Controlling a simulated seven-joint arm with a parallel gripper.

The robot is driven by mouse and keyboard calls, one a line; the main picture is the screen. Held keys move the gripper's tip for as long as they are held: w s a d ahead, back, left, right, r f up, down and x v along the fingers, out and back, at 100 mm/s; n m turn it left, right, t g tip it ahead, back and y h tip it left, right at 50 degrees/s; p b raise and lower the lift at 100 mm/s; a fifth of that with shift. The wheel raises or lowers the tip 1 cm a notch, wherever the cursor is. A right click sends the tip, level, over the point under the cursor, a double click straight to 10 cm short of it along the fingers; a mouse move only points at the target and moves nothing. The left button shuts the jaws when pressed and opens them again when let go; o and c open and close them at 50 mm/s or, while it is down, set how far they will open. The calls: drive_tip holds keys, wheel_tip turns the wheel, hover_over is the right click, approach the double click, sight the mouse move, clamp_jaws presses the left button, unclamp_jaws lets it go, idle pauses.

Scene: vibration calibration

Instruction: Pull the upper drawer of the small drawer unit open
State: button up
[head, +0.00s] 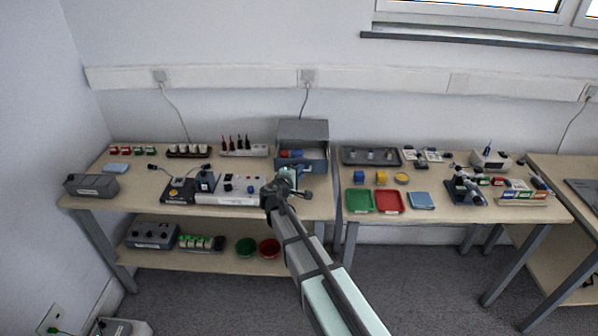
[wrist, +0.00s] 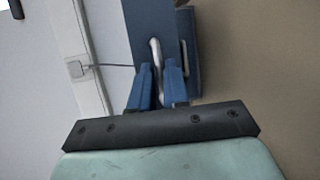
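The small drawer unit (head: 303,130) has a grey top and blue drawers and stands at the back right of the left table. Its upper drawer (head: 315,164) sticks out at the front, with red and blue items showing inside. In the wrist view, the blue upper drawer front (wrist: 145,22) carries a pale curved handle (wrist: 155,50). My gripper (wrist: 159,74) has its two blue fingers on either side of this handle, apparently closed on it. In the head view, my gripper (head: 290,175) is in front of the unit, and its fingertips are hard to make out.
A white device with knobs (head: 230,188) lies left of my gripper. A white rack (head: 243,149) stands left of the unit. The second table, with a dark tray (head: 347,160) and a green tray (head: 360,209), is to the right.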

drive_tip(key=o, duration=0.3)
drive_tip(key=v, duration=1.3)
drive_tip(key=shift+s+a, duration=0.2)
drive_tip(key=shift+s, duration=0.2)
drive_tip(key=s+d+f+m+g+y, duration=0.1)
drive_tip(key=s+d+f+m+g, duration=0.2)
drive_tip(key=s+f, duration=0.5)
drive_tip(key=s+d+f+m+g+y, duration=0.1)
drive_tip(key=s+d+f+m+g, duration=0.1)
drive_tip(key=s+f+g, duration=0.65)
drive_tip(key=s+d+f+m+g+y, duration=0.1)
drive_tip(key=s+d+f+m+g, duration=0.3)
drive_tip(key=f, duration=0.7)
drive_tip(key=s+d+f+m+g+y, duration=0.1)
drive_tip(key=s+d+f+g, duration=0.1)
drive_tip(key=s+d+f, duration=0.3)
drive_tip(key=s+d+f+m+g+y, duration=0.1)
drive_tip(key=s+d+f, duration=0.5)
drive_tip(key=s, duration=0.8)
drive_tip(key=s+d+f+m+g+y, duration=0.1)
drive_tip(key=s+d+f+m+g, duration=0.1)
drive_tip(key=s+d+f, duration=0.4)
drive_tip(key=s+m, duration=0.1)
drive_tip(key=s, duration=0.2)
drive_tip(key=shift+s+d+g, duration=0.25)
drive_tip(key=shift+s+g, duration=0.1)
drive_tip(key=shift+s, duration=0.05)
